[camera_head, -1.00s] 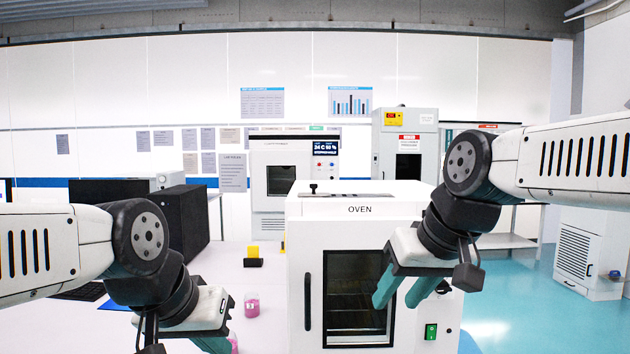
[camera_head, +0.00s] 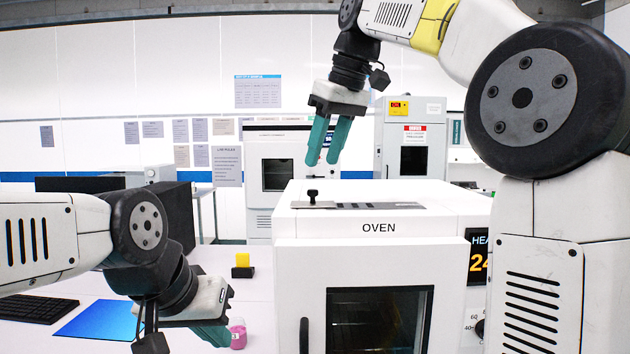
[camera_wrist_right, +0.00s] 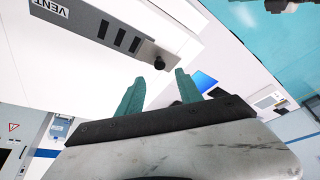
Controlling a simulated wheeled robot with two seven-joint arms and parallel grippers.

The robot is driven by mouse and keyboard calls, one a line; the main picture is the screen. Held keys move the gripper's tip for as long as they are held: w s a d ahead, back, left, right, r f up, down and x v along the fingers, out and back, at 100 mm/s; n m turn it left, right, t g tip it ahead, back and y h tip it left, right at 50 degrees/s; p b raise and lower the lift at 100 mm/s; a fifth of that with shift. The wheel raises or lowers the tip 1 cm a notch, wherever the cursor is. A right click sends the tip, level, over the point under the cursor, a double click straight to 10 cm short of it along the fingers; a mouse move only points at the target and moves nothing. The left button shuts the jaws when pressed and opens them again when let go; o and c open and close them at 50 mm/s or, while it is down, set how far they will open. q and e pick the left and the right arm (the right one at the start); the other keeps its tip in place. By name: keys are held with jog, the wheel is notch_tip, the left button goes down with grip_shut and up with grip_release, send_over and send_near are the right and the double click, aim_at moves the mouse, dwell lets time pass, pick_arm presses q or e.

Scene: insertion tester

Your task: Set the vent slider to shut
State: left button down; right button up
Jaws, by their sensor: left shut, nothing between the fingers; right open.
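The vent slider's black knob (camera_head: 312,194) stands upright on the oven top, at the left end of the metal vent plate (camera_head: 335,205). In the right wrist view the knob (camera_wrist_right: 159,63) is at the plate end away from the "VENT" lettering, and several dark slots (camera_wrist_right: 119,39) show beside it. My right gripper (camera_head: 322,162) is open and empty, fingers pointing down, above the oven top near the knob. In its wrist view the knob appears between and beyond the fingertips (camera_wrist_right: 159,78), apart from them. My left gripper (camera_head: 214,336) is shut and empty, low at the left.
The white oven (camera_head: 455,215) has a dark door window and a handle at its left. A yellow block (camera_head: 242,266) and a pink container (camera_head: 237,335) are on the table to its left, near my left gripper.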

aim_at(316, 191)
jog(key=x, duration=0.6)
jog(key=shift+w+f, duration=0.1)
jog(key=shift+f, duration=0.2)
grip_shut()
dwell(1.1)
